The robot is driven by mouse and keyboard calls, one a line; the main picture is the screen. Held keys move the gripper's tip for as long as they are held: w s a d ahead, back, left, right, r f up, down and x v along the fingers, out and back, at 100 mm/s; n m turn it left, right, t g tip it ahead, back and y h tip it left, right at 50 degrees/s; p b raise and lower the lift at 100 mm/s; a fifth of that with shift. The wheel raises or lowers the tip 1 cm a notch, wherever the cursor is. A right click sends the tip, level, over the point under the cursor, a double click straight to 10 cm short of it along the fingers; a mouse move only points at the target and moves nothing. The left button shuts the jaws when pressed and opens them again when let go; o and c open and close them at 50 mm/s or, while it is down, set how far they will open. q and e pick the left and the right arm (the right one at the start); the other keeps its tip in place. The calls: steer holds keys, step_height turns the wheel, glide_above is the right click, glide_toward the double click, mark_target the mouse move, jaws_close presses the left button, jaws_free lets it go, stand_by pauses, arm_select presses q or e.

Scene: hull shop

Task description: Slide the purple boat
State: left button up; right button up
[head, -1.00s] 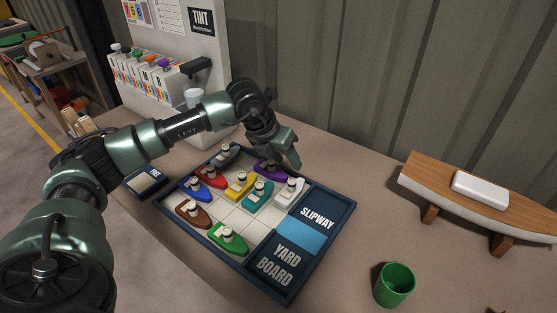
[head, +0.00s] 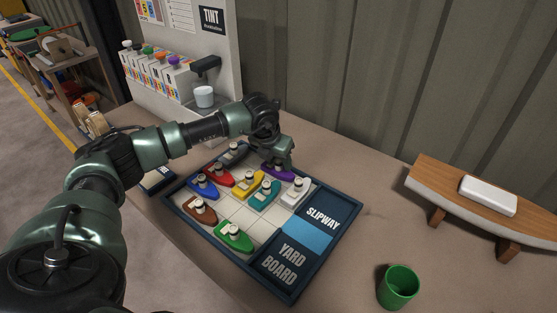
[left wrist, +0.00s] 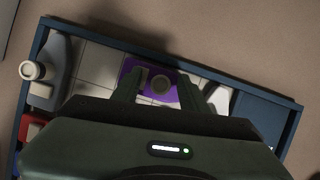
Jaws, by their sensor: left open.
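The purple boat (head: 285,174) sits on the yard board (head: 222,244) near its back edge, partly hidden by my left gripper (head: 284,162) in the head view. In the left wrist view the purple boat (left wrist: 147,80) shows between the two open fingers (left wrist: 166,92), with its cream funnel on top. The fingers are on either side of it; whether they touch it I cannot tell. My right gripper is in neither view.
Around it stand a white boat (head: 295,190), a teal boat (head: 263,194), a yellow boat (head: 249,184), a red boat (head: 218,176) and a grey boat (head: 233,151). Several light squares are bare. A green cup (head: 398,288) and a wooden hull (head: 480,200) stand to the right.

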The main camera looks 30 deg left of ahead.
arm_select(q)
jaws_close()
stand_by(1.4)
